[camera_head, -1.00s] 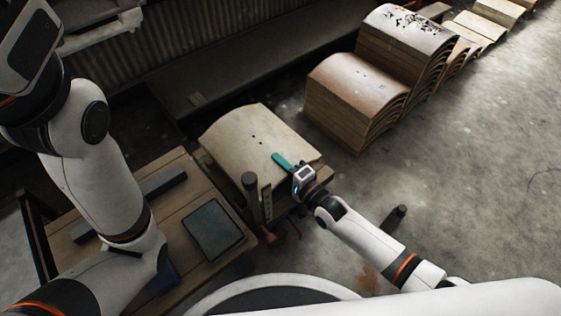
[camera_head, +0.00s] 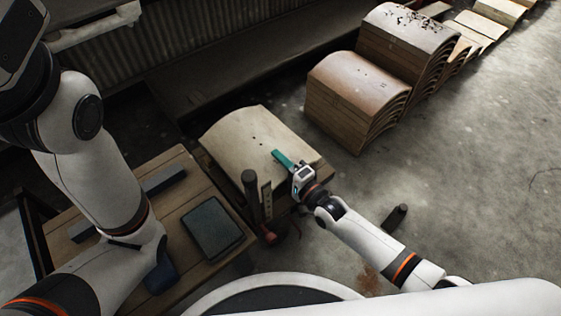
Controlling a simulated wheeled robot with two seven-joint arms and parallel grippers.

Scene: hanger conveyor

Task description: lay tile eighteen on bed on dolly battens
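A pale curved tile (camera_head: 245,135) with a few small dark dots lies on a low wooden support (camera_head: 318,171). I cannot read a number on any tile or tell which is eighteen. My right gripper (camera_head: 284,160) is over the near right part of the pale tile. A narrow teal piece extends from it across the tile. I cannot tell whether this is its fingers or a held thing, nor whether it touches the tile. My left arm fills the left side, and its gripper is not visible.
A brown tile stack (camera_head: 350,85) and a taller stack (camera_head: 408,30) stand behind to the right. A wooden table (camera_head: 185,175) holds a dark slab (camera_head: 212,229) and a dark bar (camera_head: 163,181). A dark post (camera_head: 250,190) stands beside the pale tile. The right floor is mostly clear.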

